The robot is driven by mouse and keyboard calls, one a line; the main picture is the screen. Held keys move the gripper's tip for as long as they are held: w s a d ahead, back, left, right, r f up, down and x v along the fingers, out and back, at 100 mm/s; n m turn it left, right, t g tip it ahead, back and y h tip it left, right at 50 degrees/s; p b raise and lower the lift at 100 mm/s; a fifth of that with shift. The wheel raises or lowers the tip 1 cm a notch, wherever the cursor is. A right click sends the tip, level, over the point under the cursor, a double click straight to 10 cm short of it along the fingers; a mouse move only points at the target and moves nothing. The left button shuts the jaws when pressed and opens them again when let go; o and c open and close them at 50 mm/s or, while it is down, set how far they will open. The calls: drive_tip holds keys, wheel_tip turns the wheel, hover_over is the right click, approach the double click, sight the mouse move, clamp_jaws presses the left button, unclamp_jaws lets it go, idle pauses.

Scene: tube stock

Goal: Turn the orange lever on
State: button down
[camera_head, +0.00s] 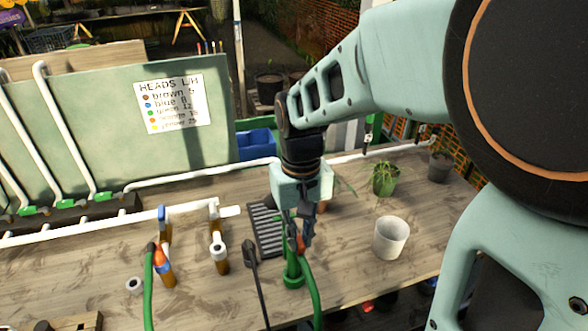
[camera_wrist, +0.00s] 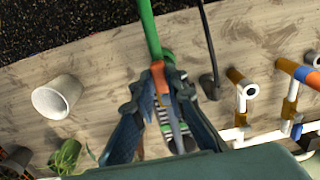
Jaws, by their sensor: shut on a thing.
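The orange lever (camera_head: 301,243) is on a green upright tap fitting (camera_head: 292,272) near the middle of the table, with a green hose attached. In the wrist view the orange lever (camera_wrist: 160,77) shows between my fingertips, roughly in line with the green hose (camera_wrist: 148,25). My gripper (camera_head: 306,238) points down at the fitting from above and is shut on the lever; the fingers (camera_wrist: 160,86) hide part of it. Whether the lever is on or off cannot be told.
A second fitting with an orange part (camera_head: 161,258) stands to the left. A brown post with a white cap (camera_head: 220,258), a dark slotted tray (camera_head: 264,230) and a black cable (camera_head: 257,283) are close by. A white pot (camera_head: 391,238) and a plant (camera_head: 384,179) stand right.

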drive_tip(key=shift+w+d+n, duration=0.4)
drive_tip(key=shift+w+n, duration=0.35)
drive_tip(key=shift+n, duration=2.2)
drive_tip(key=shift+w+d+n, duration=0.4)
drive_tip(key=shift+w+n, duration=0.3)
drive_tip(key=shift+n, duration=2.2)
drive_tip(key=shift+w+d+n, duration=0.4)
drive_tip(key=shift+w+n, duration=0.35)
drive_tip(key=shift+n, duration=2.2)
drive_tip(key=shift+p, duration=0.3)
drive_tip(key=c, duration=1.9)
unclamp_jaws()
drive_tip(key=shift+c, duration=0.2)
wheel_tip(320, 180, up, 12)
